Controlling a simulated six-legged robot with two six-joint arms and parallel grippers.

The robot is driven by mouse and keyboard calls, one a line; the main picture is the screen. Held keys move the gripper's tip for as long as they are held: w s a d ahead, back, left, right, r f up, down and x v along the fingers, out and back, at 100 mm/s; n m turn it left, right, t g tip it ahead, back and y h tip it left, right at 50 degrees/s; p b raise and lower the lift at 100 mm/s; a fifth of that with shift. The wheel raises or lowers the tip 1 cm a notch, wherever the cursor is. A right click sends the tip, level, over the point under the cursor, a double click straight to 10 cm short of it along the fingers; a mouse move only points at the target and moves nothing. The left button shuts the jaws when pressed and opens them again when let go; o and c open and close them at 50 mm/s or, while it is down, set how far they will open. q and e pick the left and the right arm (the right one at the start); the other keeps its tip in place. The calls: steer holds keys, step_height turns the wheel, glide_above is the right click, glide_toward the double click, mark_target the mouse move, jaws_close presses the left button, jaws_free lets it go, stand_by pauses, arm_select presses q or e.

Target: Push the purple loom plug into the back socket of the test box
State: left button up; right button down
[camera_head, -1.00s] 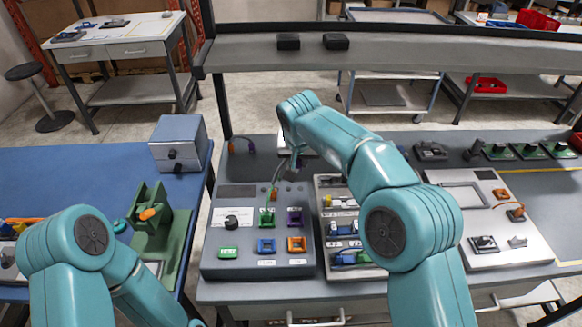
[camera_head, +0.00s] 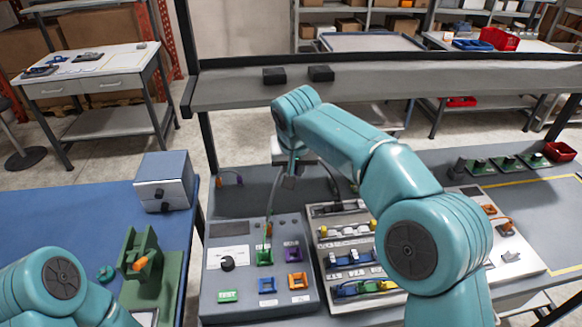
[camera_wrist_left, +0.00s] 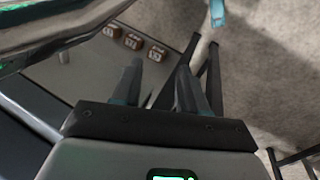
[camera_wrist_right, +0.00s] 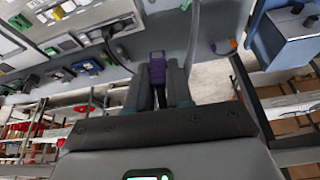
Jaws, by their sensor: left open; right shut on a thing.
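My right gripper (camera_wrist_right: 158,88) is shut on the purple plug (camera_wrist_right: 157,66), which sticks out between its fingertips in the right wrist view. In the head view this gripper (camera_head: 291,172) is above the bench behind the test box, partly hidden by its arm. The grey test box (camera_head: 225,285) has a green socket (camera_head: 264,257) and a purple socket (camera_head: 292,254) towards its back, and blue (camera_head: 267,285) and orange (camera_head: 298,281) ones in front. The held plug is apart from these sockets. My left gripper (camera_wrist_left: 157,82) is open and empty in the left wrist view.
A loom with purple and orange ends (camera_head: 239,181) lies behind the test box. A tray of colored connectors (camera_head: 321,258) stands right beside the box. A blue-grey box (camera_head: 165,180) and green fixture (camera_head: 150,262) stand on the left table. A raised shelf (camera_head: 240,92) crosses behind.

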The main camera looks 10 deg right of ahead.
steer(key=shift+d, duration=0.15)
steer(key=shift+n, duration=0.5)
steer(key=s+f+b, duration=0.2)
steer(key=f+b, duration=0.2)
steer(key=s+f+b, duration=0.3)
steer(key=f+b, duration=0.1)
steer(key=f, duration=0.1)
steer(key=s+a+f+b, duration=0.1)
steer(key=s+f+b, duration=0.2)
steer(key=f+b, duration=0.2)
steer(key=shift+a+f, duration=0.1)
steer(key=shift+a+b, duration=0.15)
steer(key=shift+b, duration=0.2)
steer(key=shift+f+b, duration=0.35)
steer(key=shift+f, duration=0.15)
steer(key=shift+f+b, duration=0.75)
steer(key=shift+f, duration=0.1)
steer(key=shift+w+f+b, duration=0.1)
steer(key=shift+f+b, duration=0.2)
steer(key=shift+f, duration=0.1)
